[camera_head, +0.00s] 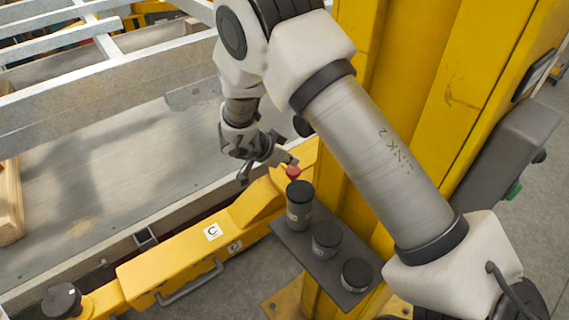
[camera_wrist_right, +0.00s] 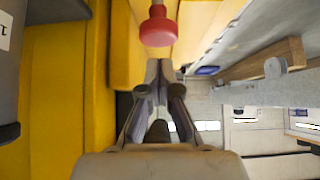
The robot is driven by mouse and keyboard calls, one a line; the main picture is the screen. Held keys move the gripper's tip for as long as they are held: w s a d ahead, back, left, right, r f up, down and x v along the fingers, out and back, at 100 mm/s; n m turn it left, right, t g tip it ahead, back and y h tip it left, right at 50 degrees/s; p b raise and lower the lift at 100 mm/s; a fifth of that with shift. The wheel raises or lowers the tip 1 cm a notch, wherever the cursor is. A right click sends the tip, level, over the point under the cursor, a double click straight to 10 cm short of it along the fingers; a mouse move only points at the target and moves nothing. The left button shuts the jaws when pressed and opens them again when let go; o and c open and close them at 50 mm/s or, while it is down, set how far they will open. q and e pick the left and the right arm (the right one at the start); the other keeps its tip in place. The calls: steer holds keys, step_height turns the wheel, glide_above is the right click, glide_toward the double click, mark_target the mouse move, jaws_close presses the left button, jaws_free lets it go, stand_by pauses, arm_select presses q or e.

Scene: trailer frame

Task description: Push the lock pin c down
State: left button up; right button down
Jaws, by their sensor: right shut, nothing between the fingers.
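The lock pin c shows as a red round knob (camera_head: 292,172) at the inner end of the yellow beam marked C (camera_head: 190,260). In the right wrist view the red knob (camera_wrist_right: 158,30) stands at the top centre, just beyond the fingertips. My right gripper (camera_head: 291,161) is shut and empty, with its fingertips close to the knob. In the right wrist view its fingers (camera_wrist_right: 160,68) meet below the knob in the picture. I cannot tell whether they touch it. The pin's lower part is hidden. My left gripper is not in view.
A yellow column (camera_head: 465,70) stands right of the beam. Several dark cylinders with black caps, one of them tall (camera_head: 299,207), stand on a dark shelf (camera_head: 290,238) near the knob. A grey metal frame (camera_head: 110,75) lies at upper left. A handle (camera_head: 190,284) sticks out from the beam.

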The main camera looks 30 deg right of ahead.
mark_target(288, 174)
steer(key=shift+f+b, duration=0.65)
steer(key=shift+f, duration=0.3)
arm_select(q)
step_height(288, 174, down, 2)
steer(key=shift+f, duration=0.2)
arm_select(e)
steer(key=shift+r, duration=0.1)
step_height(288, 174, down, 4)
steer(key=shift+r+b, duration=0.2)
steer(key=shift+b, duration=0.1)
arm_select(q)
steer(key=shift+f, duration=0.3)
arm_select(e)
steer(key=shift+s+a, duration=0.1)
steer(key=shift+s, duration=0.1)
